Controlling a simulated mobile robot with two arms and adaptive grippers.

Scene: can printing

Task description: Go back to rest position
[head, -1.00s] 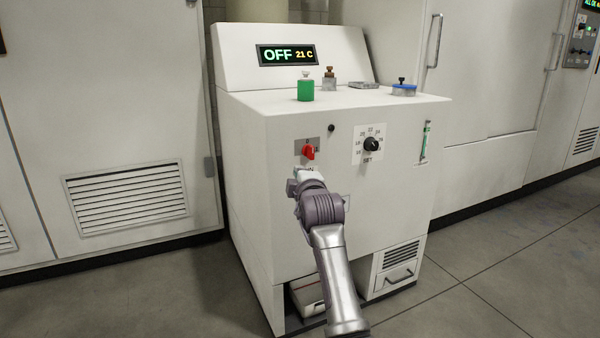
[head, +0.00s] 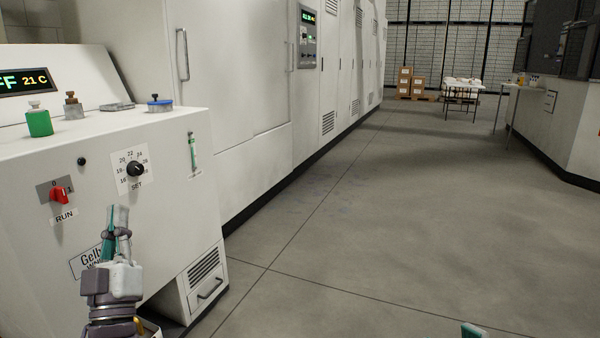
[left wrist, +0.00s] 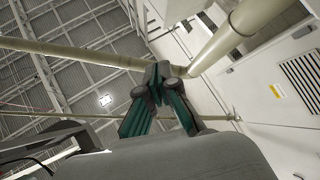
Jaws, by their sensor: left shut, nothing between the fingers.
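My left gripper (head: 119,212) is at the lower left of the head view, pointing up, in front of the white machine (head: 170,160) and its front label. Its teal fingers are shut and hold nothing. In the left wrist view the same gripper (left wrist: 156,82) points up toward the ceiling, with pipes behind it. A small teal tip (head: 474,331) at the bottom edge of the head view looks like a finger of my right gripper. The rest of that gripper is out of frame.
The machine has a red switch (head: 60,196), a black dial (head: 135,169) and a partly cut-off display (head: 25,82). Grey floor (head: 400,220) is open to the right.

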